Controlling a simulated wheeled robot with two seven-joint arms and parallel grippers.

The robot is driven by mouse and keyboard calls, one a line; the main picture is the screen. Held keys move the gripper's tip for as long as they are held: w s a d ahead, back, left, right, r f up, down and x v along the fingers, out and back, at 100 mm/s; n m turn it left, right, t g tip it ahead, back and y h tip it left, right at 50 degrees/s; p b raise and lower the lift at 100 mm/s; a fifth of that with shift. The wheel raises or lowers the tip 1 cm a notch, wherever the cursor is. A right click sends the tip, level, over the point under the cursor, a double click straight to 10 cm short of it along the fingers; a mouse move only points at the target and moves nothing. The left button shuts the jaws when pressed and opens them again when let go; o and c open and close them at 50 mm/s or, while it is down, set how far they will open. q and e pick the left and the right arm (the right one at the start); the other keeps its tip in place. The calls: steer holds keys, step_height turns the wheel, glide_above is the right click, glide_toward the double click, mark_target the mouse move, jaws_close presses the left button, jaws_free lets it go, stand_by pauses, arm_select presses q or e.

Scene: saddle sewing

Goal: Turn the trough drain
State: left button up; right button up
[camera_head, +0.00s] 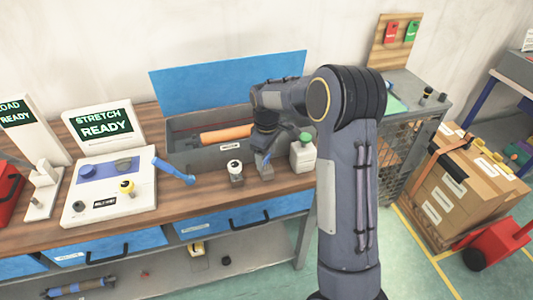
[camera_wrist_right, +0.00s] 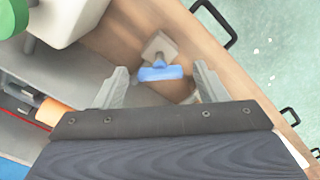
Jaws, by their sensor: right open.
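The grey trough (camera_head: 195,155) stands on the wooden bench with an orange roll (camera_head: 225,134) in it. In the right wrist view the trough's inside shows at the lower left with the orange roll (camera_wrist_right: 50,110). My right gripper (camera_head: 265,172) is open, pointing down just in front of the trough's right part; its two fingers show in the wrist view (camera_wrist_right: 160,80). Between and beyond the fingertips is a small pale block with a blue handle (camera_wrist_right: 160,72), possibly the drain; I cannot tell whether a finger touches it. The head view does not show it clearly. My left gripper is not in view.
A white bottle with a green cap (camera_head: 303,152) stands close to the right of the gripper. A small white-topped knob (camera_head: 235,170) stands to its left. Drawers (camera_head: 240,217) line the bench front.

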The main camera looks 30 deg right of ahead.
steer(key=shift+c, duration=0.3)
steer(key=c, duration=0.9)
steer(key=shift+m, duration=0.4)
steer(key=m, duration=0.4)
steer(key=shift+m+b, duration=0.3)
steer(key=shift+m, duration=1.8)
steer(key=o, duration=1)
steer(key=shift+c, duration=0.2)
